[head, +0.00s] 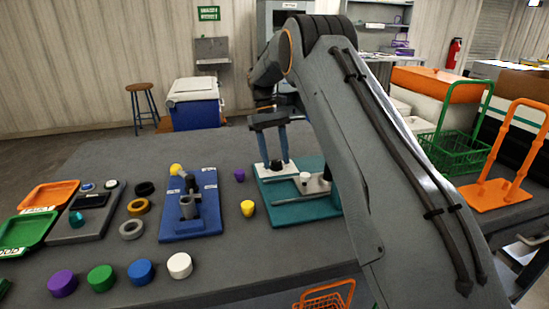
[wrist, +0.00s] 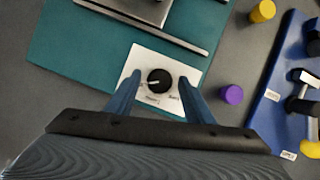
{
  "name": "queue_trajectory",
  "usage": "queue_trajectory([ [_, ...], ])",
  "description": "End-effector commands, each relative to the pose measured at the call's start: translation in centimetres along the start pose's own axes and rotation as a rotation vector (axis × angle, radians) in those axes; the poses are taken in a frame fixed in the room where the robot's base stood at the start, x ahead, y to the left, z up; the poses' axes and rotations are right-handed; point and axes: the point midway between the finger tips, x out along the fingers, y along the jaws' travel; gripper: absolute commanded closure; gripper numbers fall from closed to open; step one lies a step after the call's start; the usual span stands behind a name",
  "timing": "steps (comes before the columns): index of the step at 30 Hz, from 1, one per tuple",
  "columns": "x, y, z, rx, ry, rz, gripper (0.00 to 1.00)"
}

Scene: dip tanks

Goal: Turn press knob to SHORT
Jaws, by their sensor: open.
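The press has a teal base (head: 300,213) with grey metal parts, and its base also shows in the wrist view (wrist: 75,50). A white label plate (wrist: 185,60) on the base carries the round black knob (wrist: 160,76). A pale pointer line on the knob points left in the wrist view. Small print lies along the plate's near edge, too blurred to read surely. My gripper (head: 277,168) is open above the plate. In the wrist view its blue fingers (wrist: 157,84) stand on either side of the knob; I cannot tell whether they touch it.
A blue fixture (head: 190,228) with a yellow-ended handle stands left of the press. A purple piece (head: 239,175) and a yellow piece (head: 248,209) stand between them. Coloured discs, rings and green and orange trays (head: 25,233) lie further left.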

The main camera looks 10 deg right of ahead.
Motion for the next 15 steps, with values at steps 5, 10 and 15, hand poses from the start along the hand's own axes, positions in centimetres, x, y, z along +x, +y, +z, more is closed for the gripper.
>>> queue_trajectory([
  [5, -1.6, 0.0, -0.2, 0.0, 0.004, 0.001, 0.52],
  [10, -4.5, 0.0, -0.2, 0.001, 0.004, 0.001, 0.52],
  [15, -6.6, 0.0, -0.1, 0.001, 0.002, 0.001, 0.52],
])
